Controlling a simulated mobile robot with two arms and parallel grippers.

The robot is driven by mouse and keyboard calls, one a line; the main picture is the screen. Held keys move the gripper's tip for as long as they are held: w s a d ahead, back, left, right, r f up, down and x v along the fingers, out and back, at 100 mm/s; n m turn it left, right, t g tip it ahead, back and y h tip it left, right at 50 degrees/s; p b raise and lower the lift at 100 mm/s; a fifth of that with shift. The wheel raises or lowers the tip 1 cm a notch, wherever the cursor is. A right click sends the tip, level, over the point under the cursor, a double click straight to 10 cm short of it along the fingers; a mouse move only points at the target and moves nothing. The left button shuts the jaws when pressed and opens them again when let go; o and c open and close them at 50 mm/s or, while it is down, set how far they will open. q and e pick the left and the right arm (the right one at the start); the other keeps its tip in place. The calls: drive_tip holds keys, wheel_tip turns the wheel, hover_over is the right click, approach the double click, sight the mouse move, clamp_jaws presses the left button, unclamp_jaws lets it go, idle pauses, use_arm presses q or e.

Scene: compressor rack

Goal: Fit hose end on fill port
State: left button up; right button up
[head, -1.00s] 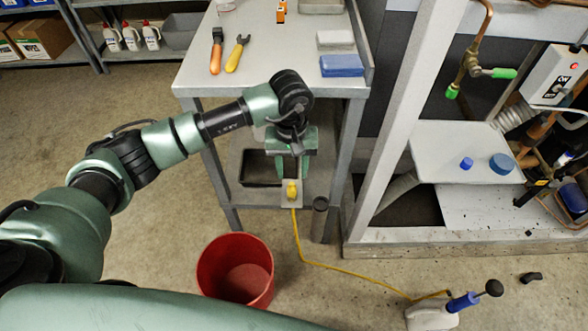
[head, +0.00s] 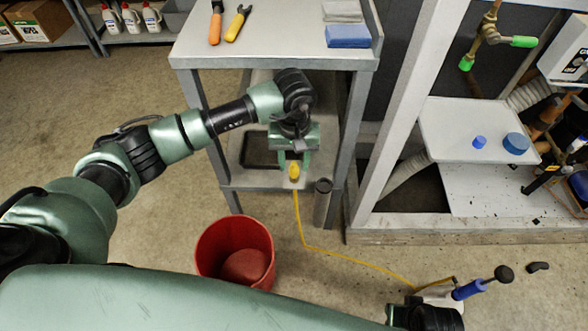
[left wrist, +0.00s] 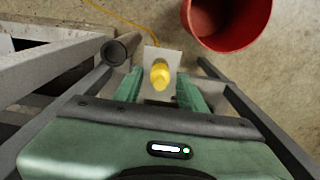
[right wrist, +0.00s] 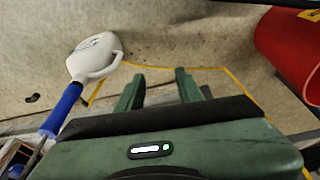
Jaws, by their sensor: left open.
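The yellow hose end (head: 294,172) sits on a small pale plate at the front edge of the bench's lower shelf; it also shows in the left wrist view (left wrist: 160,75). My left gripper (head: 294,164) is open, its green fingers on either side of the hose end; I cannot tell whether they touch it. In the right wrist view, my right gripper (right wrist: 160,84) is open and empty above the floor. The brass pipe fitting with green caps (head: 491,34) stands in the rack at upper right; I cannot tell whether it holds the fill port.
A red bucket (head: 235,250) stands before the bench. A dark tube (head: 323,200) stands beside the hose end. Blue caps (head: 516,143) rest on the rack's white plate.

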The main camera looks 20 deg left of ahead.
use_arm(q)
wheel_tip(320, 180, down, 2)
drive_tip(key=shift+f+b, duration=0.15)
drive_tip(key=shift+b, duration=0.85)
use_arm(e)
drive_tip(key=w+v, duration=0.2)
drive_tip(key=v, duration=0.6)
drive_tip(key=shift+s+r+t, duration=0.25)
drive_tip(key=shift+s+t, duration=0.05)
drive_tip(key=shift+d, duration=0.1)
use_arm(q)
clamp_jaws()
use_arm(e)
drive_tip(key=shift+r, duration=0.1)
